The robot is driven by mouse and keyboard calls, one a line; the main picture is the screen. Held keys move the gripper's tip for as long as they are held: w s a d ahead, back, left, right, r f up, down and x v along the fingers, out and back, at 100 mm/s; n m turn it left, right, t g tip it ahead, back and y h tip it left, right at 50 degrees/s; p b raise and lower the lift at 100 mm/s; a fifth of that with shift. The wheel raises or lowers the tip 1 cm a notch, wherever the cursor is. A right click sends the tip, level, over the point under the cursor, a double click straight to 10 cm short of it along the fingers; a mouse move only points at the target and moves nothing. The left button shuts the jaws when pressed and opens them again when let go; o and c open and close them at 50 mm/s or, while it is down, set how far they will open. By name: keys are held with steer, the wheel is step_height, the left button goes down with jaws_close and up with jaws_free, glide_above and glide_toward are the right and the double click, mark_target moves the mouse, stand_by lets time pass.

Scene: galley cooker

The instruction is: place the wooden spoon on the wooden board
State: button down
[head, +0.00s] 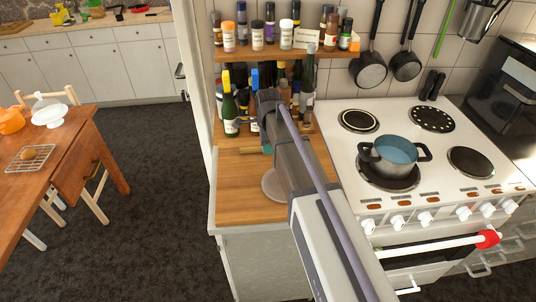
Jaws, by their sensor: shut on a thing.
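My gripper (266,135) is at the far end of my arm, above the back of the wooden worktop (238,200) left of the cooker. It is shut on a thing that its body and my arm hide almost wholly. I take this to be the wooden spoon, but its shape does not show and no spoon shows elsewhere. I cannot make out a wooden board apart from the brown worktop surface. A small teal patch shows just under the gripper; I cannot tell what it is.
A pale round thing (271,186) lies on the worktop beside my arm. Bottles (229,105) stand close around the gripper, under a spice shelf (265,53). A blue-filled pot (394,157) stands on the cooker (440,180). The worktop's front left is clear.

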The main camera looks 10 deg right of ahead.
steer(key=shift+f, duration=0.3)
steer(key=c, duration=1)
jaws_free()
steer(key=shift+r, duration=0.1)
steer(key=shift+o, duration=0.2)
step_height(320, 180, up, 12)
steer(key=p, duration=1.2)
steer(key=shift+r+p, duration=0.25)
steer(key=shift+p, duration=0.1)
steer(key=s+n, duration=1.9)
steer(key=s, duration=0.2)
steer(key=shift+s+n, duration=0.3)
steer(key=shift+s, duration=0.05)
